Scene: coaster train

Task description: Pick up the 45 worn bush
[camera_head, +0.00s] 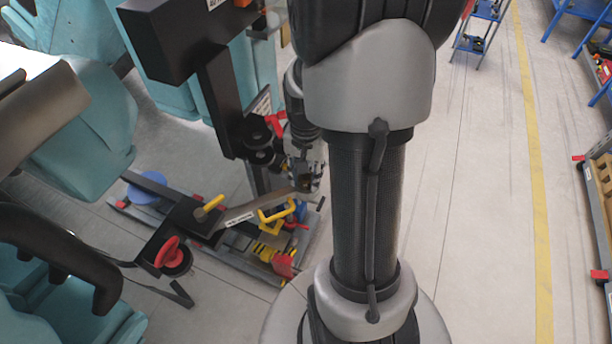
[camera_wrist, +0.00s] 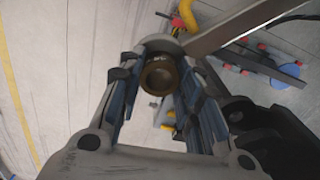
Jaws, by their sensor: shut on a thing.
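The worn bush (camera_wrist: 160,77) is a short brown ring with a dark hole, seen end-on in the wrist view. It sits between the two fingers of my gripper (camera_wrist: 160,90), which is shut on it. A pale round shape shows just behind the bush. No number on the bush is readable. In the head view my gripper (camera_head: 306,180) is left of my arm's thick link, near the end of a flat bar (camera_head: 250,208). The bush is too small and too covered there to make out clearly.
A black post (camera_head: 218,100) with round dark parts stands close to the left of my gripper. Below lies a low rack (camera_head: 220,262) with yellow, red and blue parts. Teal seats (camera_head: 100,130) fill the left. Clear floor with a yellow line (camera_head: 535,180) lies right.

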